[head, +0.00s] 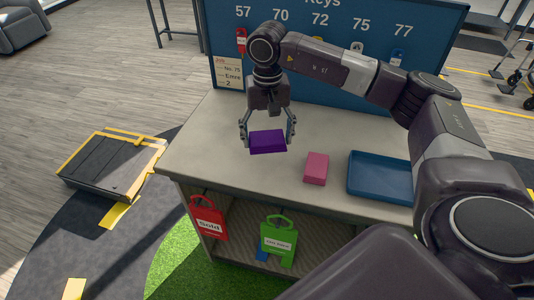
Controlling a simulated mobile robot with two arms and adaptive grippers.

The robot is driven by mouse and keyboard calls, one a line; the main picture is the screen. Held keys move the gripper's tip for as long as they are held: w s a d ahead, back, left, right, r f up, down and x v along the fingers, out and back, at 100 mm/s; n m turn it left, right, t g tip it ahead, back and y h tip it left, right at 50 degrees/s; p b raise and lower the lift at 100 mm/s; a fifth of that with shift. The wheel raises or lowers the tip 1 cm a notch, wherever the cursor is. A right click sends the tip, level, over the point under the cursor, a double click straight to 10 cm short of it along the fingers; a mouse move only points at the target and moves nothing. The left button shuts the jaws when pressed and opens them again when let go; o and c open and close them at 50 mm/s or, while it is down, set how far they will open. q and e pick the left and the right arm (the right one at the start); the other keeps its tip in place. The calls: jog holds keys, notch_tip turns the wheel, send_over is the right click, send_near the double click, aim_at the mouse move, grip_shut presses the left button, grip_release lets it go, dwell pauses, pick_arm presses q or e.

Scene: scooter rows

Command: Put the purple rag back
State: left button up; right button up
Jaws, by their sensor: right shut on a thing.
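The purple rag (267,142) is a folded, block-like cloth near the left part of the grey counter. My right gripper (267,132) points down and is shut on the purple rag, with one finger at each side of it. I cannot tell whether the rag touches the counter or hangs just above it. My left gripper is not in view.
A pink block-like cloth (316,168) and a blue tray (380,179) lie on the counter (220,150) to the right. A blue key board (430,30) stands behind. A black-yellow ramp (112,165) is left.

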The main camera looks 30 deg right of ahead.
aim_at(267, 138)
notch_tip(267, 138, down, 4)
jog(key=shift+w+r+p, duration=0.1)
jog(key=shift+w+p, duration=0.05)
jog(key=shift+p, duration=0.15)
jog(key=shift+f, duration=0.3)
notch_tip(267, 138, down, 3)
jog(key=shift+f+p, duration=0.2)
jog(key=shift+p, duration=0.35)
jog(key=shift+f, duration=0.2)
jog(key=o, duration=0.7)
jog(key=shift+f, duration=0.15)
jog(key=shift+c, duration=0.2)
jog(key=o, duration=0.4)
jog(key=shift+o, duration=0.2)
jog(key=shift+r, duration=0.45)
notch_tip(267, 138, up, 11)
jog(key=b, duration=0.3)
jog(key=shift+f+b, duration=0.2)
jog(key=shift+b, duration=0.15)
jog(key=shift+r, duration=0.45)
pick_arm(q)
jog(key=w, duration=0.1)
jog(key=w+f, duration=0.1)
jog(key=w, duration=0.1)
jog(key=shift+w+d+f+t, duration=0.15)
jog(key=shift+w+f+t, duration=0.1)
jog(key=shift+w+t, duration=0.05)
